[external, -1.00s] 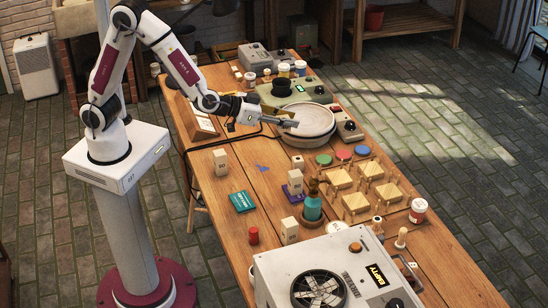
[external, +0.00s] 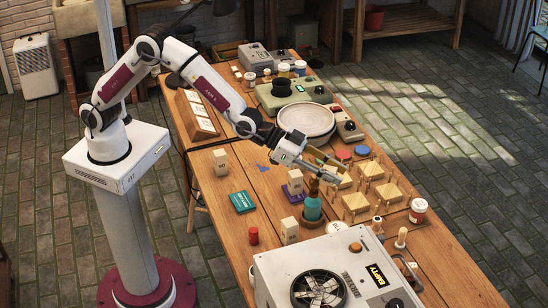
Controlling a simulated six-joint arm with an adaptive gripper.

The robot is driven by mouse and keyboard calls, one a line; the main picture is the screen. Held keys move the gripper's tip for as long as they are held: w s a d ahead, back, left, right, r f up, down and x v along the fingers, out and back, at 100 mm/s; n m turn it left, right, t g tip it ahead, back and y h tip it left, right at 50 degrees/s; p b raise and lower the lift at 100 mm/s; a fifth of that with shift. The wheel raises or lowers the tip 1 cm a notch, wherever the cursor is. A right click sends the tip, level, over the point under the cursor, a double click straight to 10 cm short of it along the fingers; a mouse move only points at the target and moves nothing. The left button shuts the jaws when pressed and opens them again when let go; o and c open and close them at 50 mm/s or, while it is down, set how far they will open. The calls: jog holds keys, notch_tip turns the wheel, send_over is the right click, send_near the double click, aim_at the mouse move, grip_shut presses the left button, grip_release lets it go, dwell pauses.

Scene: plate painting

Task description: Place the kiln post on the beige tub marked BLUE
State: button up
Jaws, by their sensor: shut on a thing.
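No marking BLUE can be read, so I cannot tell which thing is the beige tub. Upright beige blocks with small dark marks stand at the left (external: 220,161), on a purple item (external: 295,182), and near the front (external: 290,229).
A red disc (external: 343,156) and a blue disc (external: 361,151) lie beside the gripper. A teal bottle (external: 312,205) stands close in front of it. Yellow square pieces with pegs (external: 356,202) crowd the right. A round pale plate (external: 305,120) is behind. A large white box (external: 335,265) fills the front.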

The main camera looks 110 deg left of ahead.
jog(key=w+d+f+m+h, duration=0.1)
jog(key=w+d+f, duration=0.1)
jog(key=f, duration=0.3)
jog(key=shift+w+d+f, duration=0.25)
jog(key=shift+w+d, duration=0.1)
jog(key=shift+d, duration=0.45)
send_over(334, 224)
jog(key=w+d, duration=0.1)
jog(key=d, duration=0.3)
jog(key=shift+a+f, duration=0.2)
jog(key=shift+f, duration=2.95)
jog(key=shift+f, duration=1.85)
jog(key=shift+f, duration=0.15)
jog(key=o, duration=1.2)
jog(key=shift+c, duration=0.2)
